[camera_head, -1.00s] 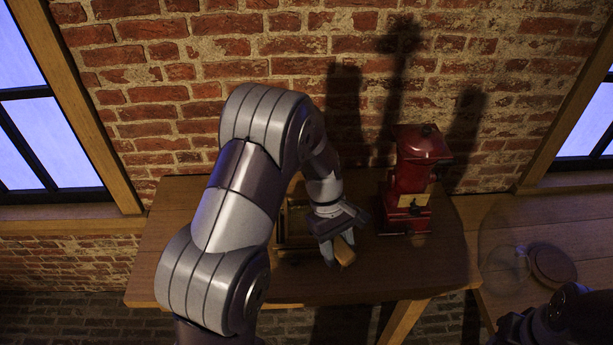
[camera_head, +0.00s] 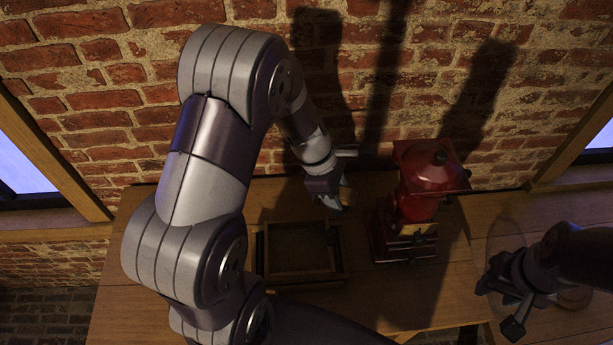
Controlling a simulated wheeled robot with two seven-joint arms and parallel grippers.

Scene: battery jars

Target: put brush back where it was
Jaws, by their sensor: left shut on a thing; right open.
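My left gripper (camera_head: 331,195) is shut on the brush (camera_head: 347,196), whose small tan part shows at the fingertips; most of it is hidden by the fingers. The gripper holds it near the back of the table, above the back right corner of a shallow wooden frame or tray (camera_head: 262,262) and left of the red grinder. My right gripper (camera_head: 512,310) is open at the right, in front of a clear glass jar (camera_head: 487,240), with nothing visible between its fingers.
A red coffee grinder (camera_head: 425,185) stands upright just right of the tray, close to my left gripper. A brick wall (camera_head: 400,100) rises behind the wooden table (camera_head: 400,295). The table front, before the grinder, is clear.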

